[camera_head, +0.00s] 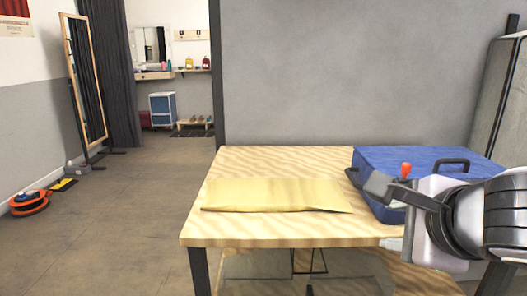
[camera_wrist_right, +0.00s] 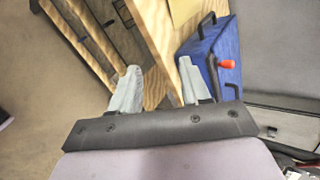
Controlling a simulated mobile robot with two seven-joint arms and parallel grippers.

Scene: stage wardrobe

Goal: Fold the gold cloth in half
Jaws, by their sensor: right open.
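The gold cloth (camera_head: 270,195) lies flat on the wooden table (camera_head: 225,232) as a wide strip, its right end slightly slanted. A small part of the cloth (camera_wrist_right: 183,10) shows at the top of the right wrist view. My right gripper (camera_head: 380,215) is at the table's front right, to the right of the cloth and apart from it. In the right wrist view my right gripper (camera_wrist_right: 158,82) has its two pale fingers spread with nothing between them. My left gripper is in neither view.
A blue case (camera_head: 400,160) with a dark handle and a red knob (camera_head: 406,169) stands on the table's right side, close to my right gripper. A grey wall is behind the table. The floor on the left is open, with an orange cable reel (camera_head: 29,203) and a mirror (camera_head: 85,80).

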